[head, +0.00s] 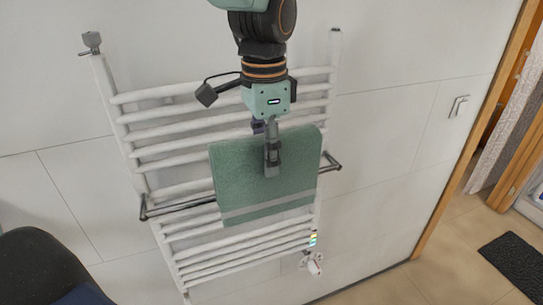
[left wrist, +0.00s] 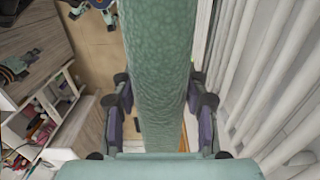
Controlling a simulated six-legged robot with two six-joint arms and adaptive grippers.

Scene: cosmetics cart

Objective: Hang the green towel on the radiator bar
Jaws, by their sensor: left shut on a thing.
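The green towel (head: 237,172) hangs flat in front of the white towel radiator (head: 122,120), with a paler stripe near its lower edge. My left gripper (head: 272,165) is shut on the towel's upper middle part. The dark metal radiator bar (head: 182,206) sticks out on both sides of the towel; its middle is hidden behind the cloth. The towel's top edge is above the bar. I cannot tell whether any cloth lies behind the bar. In the left wrist view the towel (left wrist: 158,60) runs between the two fingers. My right gripper is not in view.
White radiator tubes (left wrist: 270,75) stand close on the right in the left wrist view. A dark chair-like object (head: 40,262) is at lower left in the head view. A wooden door frame (head: 450,190) and a dark mat (head: 515,262) are at the right. A shelf (left wrist: 48,105) with small items shows at left.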

